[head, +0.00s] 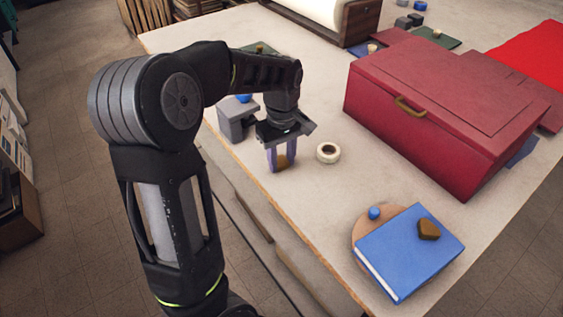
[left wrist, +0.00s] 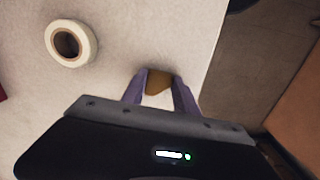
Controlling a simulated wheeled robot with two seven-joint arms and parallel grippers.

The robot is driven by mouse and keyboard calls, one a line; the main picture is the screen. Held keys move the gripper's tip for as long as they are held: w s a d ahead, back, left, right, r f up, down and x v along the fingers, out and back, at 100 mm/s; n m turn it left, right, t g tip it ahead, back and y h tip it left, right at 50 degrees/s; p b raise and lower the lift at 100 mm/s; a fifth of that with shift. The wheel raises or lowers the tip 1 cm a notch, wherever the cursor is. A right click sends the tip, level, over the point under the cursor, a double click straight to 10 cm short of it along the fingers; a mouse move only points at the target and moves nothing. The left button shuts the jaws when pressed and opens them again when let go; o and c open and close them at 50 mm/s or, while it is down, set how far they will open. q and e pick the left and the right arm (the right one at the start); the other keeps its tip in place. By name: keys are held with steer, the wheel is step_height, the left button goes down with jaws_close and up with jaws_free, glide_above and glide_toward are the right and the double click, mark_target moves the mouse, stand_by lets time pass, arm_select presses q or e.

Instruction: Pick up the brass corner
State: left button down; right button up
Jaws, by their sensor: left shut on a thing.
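The brass corner (head: 281,161) is a small golden-brown piece near the table's left edge. My left gripper (head: 282,167) points down over it, with its two purple fingers closed on either side of it. In the left wrist view the brass corner (left wrist: 158,83) shows between the fingertips of the left gripper (left wrist: 159,79), partly hidden by them. I cannot tell whether it touches the table or is slightly above it. My right gripper is not in view.
A roll of tape (head: 328,152) lies just right of the gripper. A large red box (head: 440,110) fills the right. A blue book (head: 400,255) with a brown piece (head: 429,229) on it lies in front. The table edge is close.

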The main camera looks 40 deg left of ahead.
mark_target(282, 163)
arm_select(q)
steer(key=shift+r, duration=0.1)
step_height(282, 163, up, 10)
steer(key=shift+b, duration=0.3)
stand_by(0.7)
